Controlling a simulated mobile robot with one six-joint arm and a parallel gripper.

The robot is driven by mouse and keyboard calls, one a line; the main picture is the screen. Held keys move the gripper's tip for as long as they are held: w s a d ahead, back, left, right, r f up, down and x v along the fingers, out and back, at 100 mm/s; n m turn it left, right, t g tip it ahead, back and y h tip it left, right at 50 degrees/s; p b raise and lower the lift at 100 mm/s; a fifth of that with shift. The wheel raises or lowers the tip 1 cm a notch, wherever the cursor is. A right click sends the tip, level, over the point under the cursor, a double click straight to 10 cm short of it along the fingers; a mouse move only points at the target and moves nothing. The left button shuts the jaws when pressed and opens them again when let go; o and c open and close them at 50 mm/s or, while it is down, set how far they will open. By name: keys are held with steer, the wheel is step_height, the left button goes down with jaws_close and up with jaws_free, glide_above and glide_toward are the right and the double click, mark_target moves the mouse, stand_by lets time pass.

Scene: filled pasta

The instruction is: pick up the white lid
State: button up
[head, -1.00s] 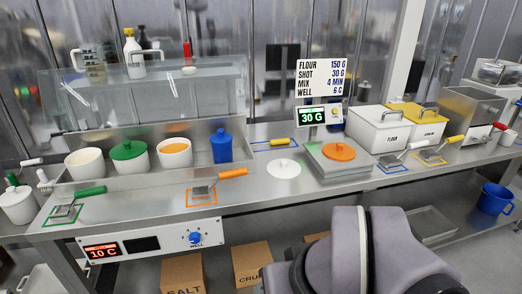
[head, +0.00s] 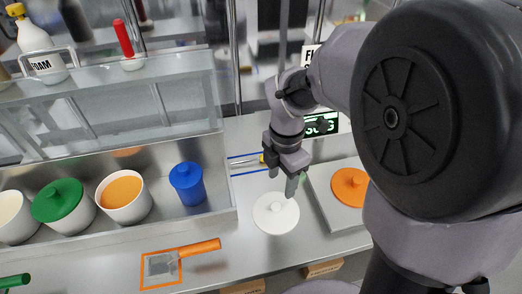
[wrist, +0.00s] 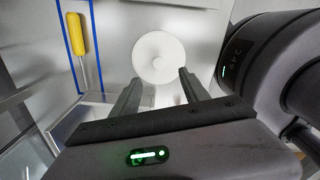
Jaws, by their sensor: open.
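The white lid (head: 276,213) is a round disc with a small knob, lying flat on the steel counter. It also shows in the wrist view (wrist: 158,57), beyond my fingertips. My gripper (head: 284,182) hangs above the lid's far edge, pointing down. In the wrist view my gripper (wrist: 158,80) has its two fingers apart with nothing between them, the lid lying ahead of the gap. The fingers appear apart from the lid.
A yellow-handled tool (wrist: 76,45) lies in a blue outline beside the lid. An orange lid (head: 350,186) sits on a grey block at right. A blue container (head: 187,184) stands at left in the steel well. An orange-handled scoop (head: 180,259) lies in front.

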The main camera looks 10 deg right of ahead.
steer(key=b, duration=0.2)
glide_above(276, 205)
steer(key=f, duration=0.6)
steer(key=shift+s+d+f, duration=0.15)
steer(key=shift+d+f, duration=0.05)
steer(key=shift+d, duration=0.15)
steer(key=f+b, duration=0.1)
steer(key=f, duration=0.1)
steer(key=f+b, duration=0.2)
steer(key=f, duration=0.1)
steer(key=shift+a+f+b, duration=0.3)
steer(key=shift+a+b, duration=0.05)
steer(key=shift+b, duration=0.05)
steer(key=shift+r, duration=0.2)
steer(key=shift+c, duration=0.2)
jaws_close()
steer(key=shift+r+p, duration=0.15)
steer(key=shift+p, duration=0.15)
